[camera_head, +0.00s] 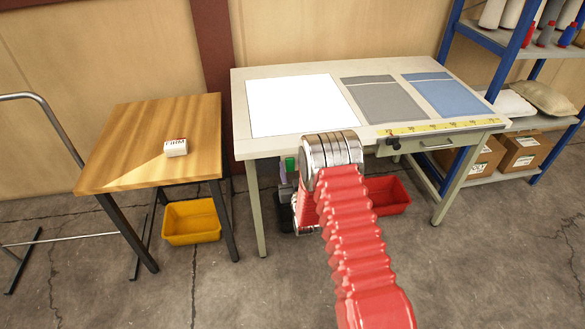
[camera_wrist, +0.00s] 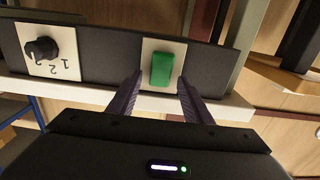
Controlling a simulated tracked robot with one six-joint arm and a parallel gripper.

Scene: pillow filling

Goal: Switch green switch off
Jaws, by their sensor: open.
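The green switch (camera_wrist: 162,69) sits on a pale plate on a dark panel in the wrist view. My gripper (camera_wrist: 160,85) is open, with its two dark fingers below and to either side of the switch. I cannot tell from this view how far the fingertips are from the panel, or whether the switch is on or off. In the head view a small green patch (camera_head: 290,164) shows under the table's front edge, just left of my red arm. My arm hides most of that area and my gripper there.
A black rotary knob (camera_wrist: 41,49) with numbers is on the same panel, left of the switch. The white-topped table (camera_head: 240,110) carries white, grey and blue sheets. A red bin (camera_head: 388,195) and a yellow bin (camera_head: 191,222) stand on the floor.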

